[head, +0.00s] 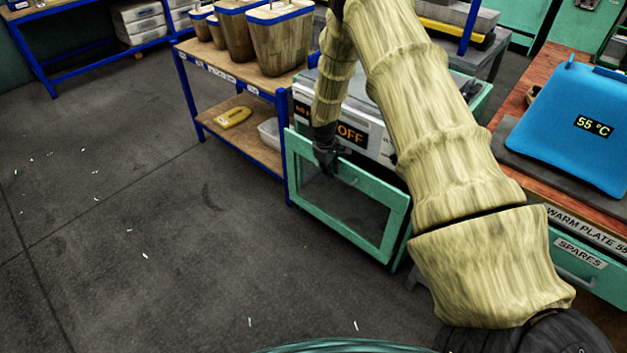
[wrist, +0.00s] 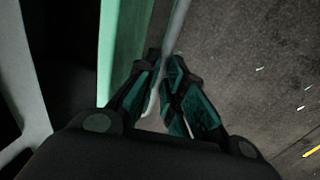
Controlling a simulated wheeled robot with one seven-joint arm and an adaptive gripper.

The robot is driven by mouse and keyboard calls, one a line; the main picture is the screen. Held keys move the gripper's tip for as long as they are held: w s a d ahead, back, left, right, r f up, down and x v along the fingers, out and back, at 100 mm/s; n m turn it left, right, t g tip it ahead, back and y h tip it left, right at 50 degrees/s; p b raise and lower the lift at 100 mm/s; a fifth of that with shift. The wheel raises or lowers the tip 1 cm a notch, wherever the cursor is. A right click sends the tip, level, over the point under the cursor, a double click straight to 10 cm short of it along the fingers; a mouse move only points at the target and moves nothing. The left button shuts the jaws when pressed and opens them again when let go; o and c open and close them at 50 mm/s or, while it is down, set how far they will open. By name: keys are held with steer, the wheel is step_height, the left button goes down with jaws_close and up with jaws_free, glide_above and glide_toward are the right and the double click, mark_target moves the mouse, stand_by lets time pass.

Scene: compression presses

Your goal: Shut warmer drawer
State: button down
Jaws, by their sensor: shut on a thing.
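The warmer drawer has a teal-framed front with a dark see-through window (head: 400,218). The front stands away from the white cabinet with the OFF display (head: 352,134), so the drawer looks pulled out. My gripper (head: 331,168) is at the upper part of this front. In the wrist view my gripper (wrist: 166,68) is shut on a thin grey handle bar (wrist: 179,25), which runs between the fingers beside the teal frame (wrist: 112,40). My arm hides part of the cabinet and the drawer's right side in the head view.
A blue-legged shelf with wooden bins (head: 292,45) stands left of the drawer. At right are a blue 55 °C cover (head: 573,130) on a wooden bench and a drawer labelled SPARES (head: 580,259). The floor (head: 130,210) at left is open, with small scraps.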

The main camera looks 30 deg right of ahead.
mark_target(339, 159)
steer(key=d, duration=0.1)
steer(key=w+d, duration=0.1)
steer(key=d, duration=0.1)
steer(key=w+d, duration=0.1)
steer(key=d, duration=0.1)
steer(key=shift+d, duration=0.1)
steer(key=shift+r, duration=0.1)
steer(key=c, duration=1.5)
jaws_free()
steer(key=shift+d, duration=0.15)
steer(key=shift+a, duration=0.2)
steer(key=r, duration=0.3)
steer(key=a+r, duration=0.1)
steer(key=r, duration=0.3)
steer(key=s+a+r, duration=0.1)
steer(key=r, duration=0.3)
steer(key=shift+r, duration=0.2)
